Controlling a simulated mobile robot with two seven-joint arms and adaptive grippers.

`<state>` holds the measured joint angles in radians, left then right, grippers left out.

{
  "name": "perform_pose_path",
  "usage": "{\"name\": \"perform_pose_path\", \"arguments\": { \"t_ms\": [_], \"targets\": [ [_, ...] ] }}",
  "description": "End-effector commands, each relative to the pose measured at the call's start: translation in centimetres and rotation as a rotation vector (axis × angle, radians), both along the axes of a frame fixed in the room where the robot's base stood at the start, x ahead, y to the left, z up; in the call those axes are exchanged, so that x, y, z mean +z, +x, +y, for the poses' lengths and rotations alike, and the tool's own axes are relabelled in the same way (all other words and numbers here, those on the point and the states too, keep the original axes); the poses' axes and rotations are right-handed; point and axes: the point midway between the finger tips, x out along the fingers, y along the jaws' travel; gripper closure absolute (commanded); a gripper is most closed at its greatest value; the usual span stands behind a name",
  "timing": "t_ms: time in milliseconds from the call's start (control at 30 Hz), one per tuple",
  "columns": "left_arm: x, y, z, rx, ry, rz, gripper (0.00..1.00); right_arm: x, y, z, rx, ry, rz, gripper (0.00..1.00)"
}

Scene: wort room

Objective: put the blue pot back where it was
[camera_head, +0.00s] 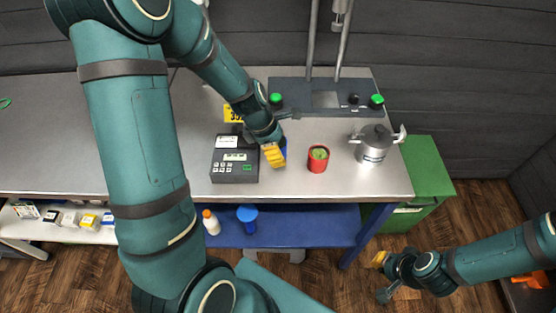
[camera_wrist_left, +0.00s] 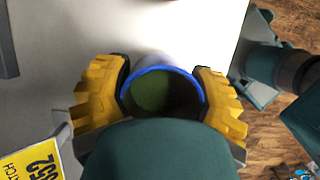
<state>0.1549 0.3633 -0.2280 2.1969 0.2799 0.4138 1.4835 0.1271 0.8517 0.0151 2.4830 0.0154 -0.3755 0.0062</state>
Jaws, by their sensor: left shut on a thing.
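My left gripper (camera_head: 274,155) is over the steel bench, between the scale and a red pot. Its yellow fingers are shut on the blue pot (camera_head: 283,147), which is mostly hidden behind them in the head view. In the left wrist view the blue rim of the pot (camera_wrist_left: 162,72) sits between the two yellow fingers (camera_wrist_left: 160,98), with something dark green inside. I cannot tell whether the pot touches the bench. My right gripper (camera_head: 382,275) hangs low at the right, over the floor and away from the bench; its opening is unclear.
The red pot (camera_head: 318,159) with green contents stands just right of the left gripper. A dark scale (camera_head: 235,160) is to the left and a steel lidded vessel (camera_head: 374,145) to the right. A stand base (camera_head: 300,108) is behind. A blue shelf (camera_head: 315,224) is below. Bench front between is clear.

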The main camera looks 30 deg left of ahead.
Motion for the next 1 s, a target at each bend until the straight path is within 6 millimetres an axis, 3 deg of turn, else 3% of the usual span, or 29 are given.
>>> {"name": "perform_pose_path", "arguments": {
  "t_ms": [300, 700, 733, 800, 1000],
  "targets": [
    [-3.7, -0.1, 0.0, 0.002, -0.002, 0.002, 0.81, -1.2, -0.4, 0.1, 0.008, 0.003, 0.009, 1.00],
    [-4.1, 0.0, 0.0, 0.001, 0.000, 0.000, 0.81, -1.4, -0.5, 0.1, 0.008, 0.003, 0.010, 1.00],
    [-4.0, 0.0, 0.0, 0.001, 0.000, 0.000, 0.26, -1.3, -0.5, 0.1, 0.008, 0.003, 0.010, 1.00],
    [-4.0, 0.0, 0.0, 0.001, 0.000, 0.000, 0.04, -1.3, -0.5, 0.1, 0.008, 0.003, 0.010, 1.00],
    [-4.0, 0.0, 0.0, 0.001, 0.000, 0.000, 0.04, -1.3, -0.5, 0.1, 0.008, 0.003, 0.010, 1.00]
  ]
}}
